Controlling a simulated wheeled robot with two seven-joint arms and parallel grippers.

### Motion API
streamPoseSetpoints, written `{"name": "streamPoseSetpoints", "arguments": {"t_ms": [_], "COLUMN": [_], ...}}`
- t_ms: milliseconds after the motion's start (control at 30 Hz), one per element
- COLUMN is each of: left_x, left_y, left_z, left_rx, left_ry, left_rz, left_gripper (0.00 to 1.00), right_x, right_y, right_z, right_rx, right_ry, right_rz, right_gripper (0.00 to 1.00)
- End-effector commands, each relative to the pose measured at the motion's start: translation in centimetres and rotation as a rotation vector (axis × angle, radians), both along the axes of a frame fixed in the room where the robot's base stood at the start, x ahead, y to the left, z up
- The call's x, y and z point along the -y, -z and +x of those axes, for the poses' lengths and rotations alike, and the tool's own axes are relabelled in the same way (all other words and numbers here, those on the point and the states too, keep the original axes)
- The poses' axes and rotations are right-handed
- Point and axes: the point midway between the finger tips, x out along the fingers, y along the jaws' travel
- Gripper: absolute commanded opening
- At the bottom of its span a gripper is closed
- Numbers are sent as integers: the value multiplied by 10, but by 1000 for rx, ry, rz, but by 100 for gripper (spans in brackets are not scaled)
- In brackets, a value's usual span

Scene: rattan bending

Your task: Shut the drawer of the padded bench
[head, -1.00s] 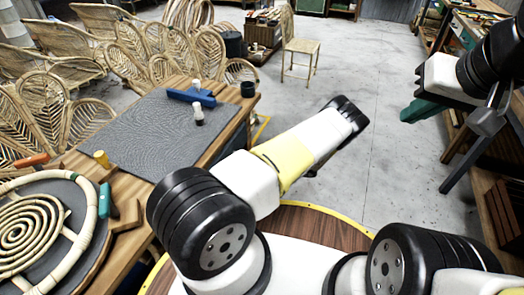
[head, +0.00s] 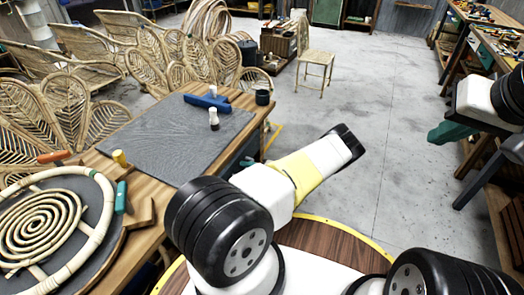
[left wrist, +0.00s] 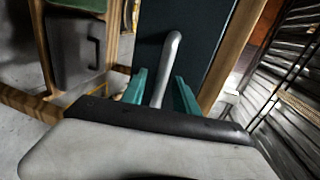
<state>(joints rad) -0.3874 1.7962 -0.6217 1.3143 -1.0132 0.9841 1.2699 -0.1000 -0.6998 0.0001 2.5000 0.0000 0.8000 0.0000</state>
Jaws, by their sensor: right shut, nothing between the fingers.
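The padded bench (head: 180,135) with its grey mat stands left of centre in the head view. In the left wrist view a dark drawer front (left wrist: 205,45) edged with wood is straight ahead, with a curved metal handle (left wrist: 170,60). My left gripper (left wrist: 160,92) has its teal fingers apart, one on each side of the handle, with gaps showing. In the head view it is mostly hidden by my own arm. How far the drawer stands out cannot be told. My right gripper (head: 449,132) is at the right of the head view, shut and empty, far from the bench.
On the bench lie a blue tool (head: 208,101), a white-capped bottle (head: 214,119) and a dark cup (head: 262,97). A round rattan coil (head: 40,230) fills the lower left. A chair (head: 316,68) stands at the back. The grey floor (head: 380,100) is clear in the middle.

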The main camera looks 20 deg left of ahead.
Motion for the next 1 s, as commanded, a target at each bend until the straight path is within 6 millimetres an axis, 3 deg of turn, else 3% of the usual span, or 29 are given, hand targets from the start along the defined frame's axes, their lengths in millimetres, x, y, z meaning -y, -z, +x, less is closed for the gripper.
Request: {"name": "streamPoseSetpoints", "arguments": {"t_ms": [133, 300, 333, 1000], "left_x": [0, 0, 0, 1], "left_y": [0, 0, 0, 0], "left_z": [0, 0, 0, 0], "left_rx": [0, 0, 0, 0], "left_ry": [0, 0, 0, 0], "left_rz": [0, 0, 0, -1], "left_gripper": [36, 3, 0, 0], "right_x": [0, 0, 0, 0], "right_y": [0, 0, 0, 0], "right_z": [0, 0, 0, 0], "right_rx": [0, 0, 0, 0], "right_ry": [0, 0, 0, 0], "right_rz": [0, 0, 0, 0], "right_gripper": [0, 0, 0, 0]}}
